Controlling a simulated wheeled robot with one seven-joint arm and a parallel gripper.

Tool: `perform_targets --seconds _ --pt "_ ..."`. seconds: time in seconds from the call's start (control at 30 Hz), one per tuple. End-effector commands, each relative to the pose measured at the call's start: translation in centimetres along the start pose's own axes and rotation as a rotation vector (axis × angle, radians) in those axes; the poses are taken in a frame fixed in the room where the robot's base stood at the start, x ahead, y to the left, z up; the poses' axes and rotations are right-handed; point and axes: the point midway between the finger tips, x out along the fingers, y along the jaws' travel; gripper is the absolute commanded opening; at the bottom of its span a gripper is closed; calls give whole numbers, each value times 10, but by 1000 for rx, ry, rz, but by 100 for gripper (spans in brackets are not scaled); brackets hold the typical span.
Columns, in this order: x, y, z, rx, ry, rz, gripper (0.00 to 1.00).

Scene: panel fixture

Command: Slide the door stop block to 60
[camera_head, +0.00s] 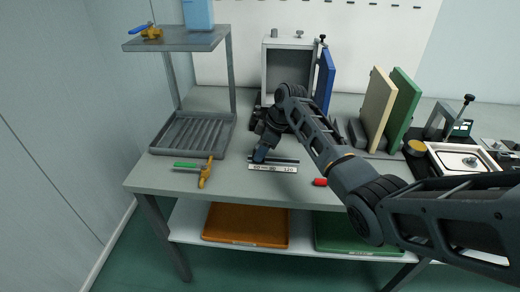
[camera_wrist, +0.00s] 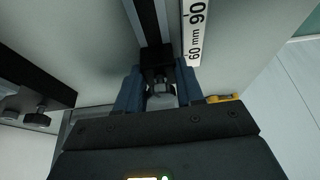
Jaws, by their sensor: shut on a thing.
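The dark door stop block (camera_wrist: 157,56) sits on a narrow rail in the wrist view, between my fingers. My gripper (camera_wrist: 158,82) is shut on it, with one blue finger on each side. A white scale strip (camera_wrist: 194,30) runs beside the rail, and the block is roughly level with its "60 mm" print; the exact reading cannot be told. In the head view, my gripper (camera_head: 260,154) is at the left end of the rail (camera_head: 286,160), behind the scale strip (camera_head: 273,168). The block is hidden there by my gripper.
A cabinet with a blue door (camera_head: 325,78) stands behind my arm. A ribbed tray (camera_head: 160,147) and a yellow-handled tool (camera_head: 206,172) lie to the left. A red piece (camera_head: 320,182) lies right of the strip. Upright panels (camera_head: 377,108) stand to the right.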

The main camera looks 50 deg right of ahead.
Motion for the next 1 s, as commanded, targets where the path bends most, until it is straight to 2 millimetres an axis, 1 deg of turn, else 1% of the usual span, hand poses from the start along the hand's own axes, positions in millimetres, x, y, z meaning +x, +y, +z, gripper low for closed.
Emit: perform_targets --seconds 0.2,0.23,0.47,0.5,0.77,0.87,1.0 --pt "0 0 0 -1 -1 0 0" --pt "0 0 0 -1 -1 0 39" --pt "0 0 0 0 0 0 61" --pt "0 0 0 0 0 0 63" --pt "-3 0 0 0 0 1 63" --pt "-12 1 0 0 1 2 63" --pt "-34 1 0 0 2 4 63"
